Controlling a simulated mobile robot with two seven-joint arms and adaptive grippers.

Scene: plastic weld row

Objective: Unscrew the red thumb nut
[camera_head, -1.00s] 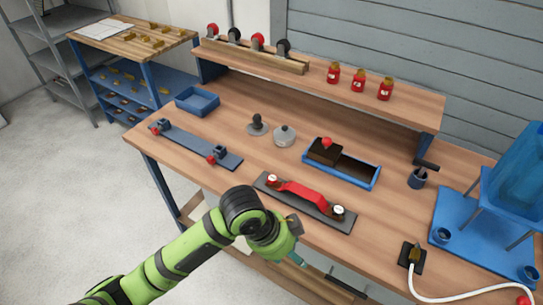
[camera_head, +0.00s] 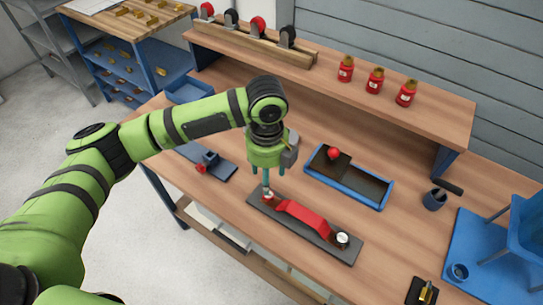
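A dark plate (camera_head: 310,233) lies on the bench near its front edge, with a curved red part (camera_head: 305,217) on top. At its left end is a small red and white piece (camera_head: 268,198), perhaps the red thumb nut, partly covered by my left gripper. At its right end is a white-topped round fastener (camera_head: 342,239). My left gripper (camera_head: 267,187) points straight down with its teal fingertips at the left-end piece. I cannot tell whether they touch it or how far apart they are. My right gripper is not in view.
A blue tray (camera_head: 384,199) holding a dark block with a red knob is behind the plate. A blue fixture plate (camera_head: 222,172) with a red knob lies left, partly behind my arm. Red bottles (camera_head: 375,80) stand on the shelf. A dark cup (camera_head: 434,200) and blue stand (camera_head: 480,255) are right.

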